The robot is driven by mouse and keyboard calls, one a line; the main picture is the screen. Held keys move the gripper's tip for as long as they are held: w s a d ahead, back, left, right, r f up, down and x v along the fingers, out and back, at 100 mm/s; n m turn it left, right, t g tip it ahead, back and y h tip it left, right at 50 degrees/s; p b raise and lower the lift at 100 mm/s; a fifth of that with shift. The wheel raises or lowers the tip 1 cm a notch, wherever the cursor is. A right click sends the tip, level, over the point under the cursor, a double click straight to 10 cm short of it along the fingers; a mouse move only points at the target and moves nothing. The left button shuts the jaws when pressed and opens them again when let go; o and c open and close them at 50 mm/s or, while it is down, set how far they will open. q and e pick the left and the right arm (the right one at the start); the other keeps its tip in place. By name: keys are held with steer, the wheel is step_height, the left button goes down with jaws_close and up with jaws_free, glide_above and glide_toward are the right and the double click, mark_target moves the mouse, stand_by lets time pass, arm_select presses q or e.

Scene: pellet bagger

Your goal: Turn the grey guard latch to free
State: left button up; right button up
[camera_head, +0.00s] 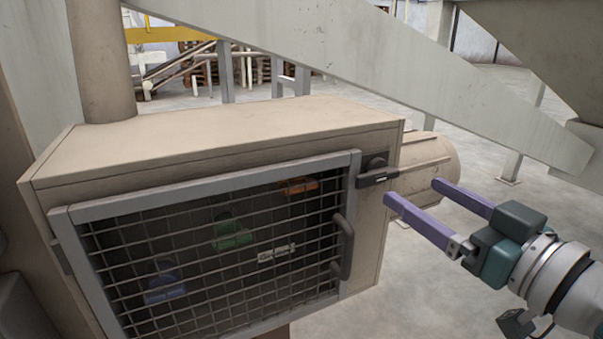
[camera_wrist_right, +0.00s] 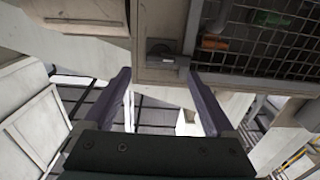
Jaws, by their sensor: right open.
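The grey guard latch (camera_head: 377,176) sits at the upper right corner of the mesh guard (camera_head: 215,245), on the beige box's front face. Its dark bar lies roughly level, its left end at the guard frame. My right gripper (camera_head: 412,190) is open and empty, to the right of the latch and apart from it, with two purple fingers. In the right wrist view the latch (camera_wrist_right: 163,58) shows ahead, between and beyond the fingertips (camera_wrist_right: 158,75). My left gripper is not in view.
The guard has a dark handle (camera_head: 344,247) at its right side. Behind the mesh are blue, green and orange parts (camera_head: 298,186). A beige cylinder (camera_head: 428,158) stands out behind the box's right side. A sloping grey beam (camera_head: 370,68) crosses above. Floor is clear below my gripper.

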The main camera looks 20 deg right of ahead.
mark_target(388, 176)
steer(key=w, duration=0.5)
steer(key=shift+w+a, duration=0.25)
steer(key=shift+w, duration=0.1)
steer(key=shift+c, duration=0.2)
steer(key=c, duration=1.3)
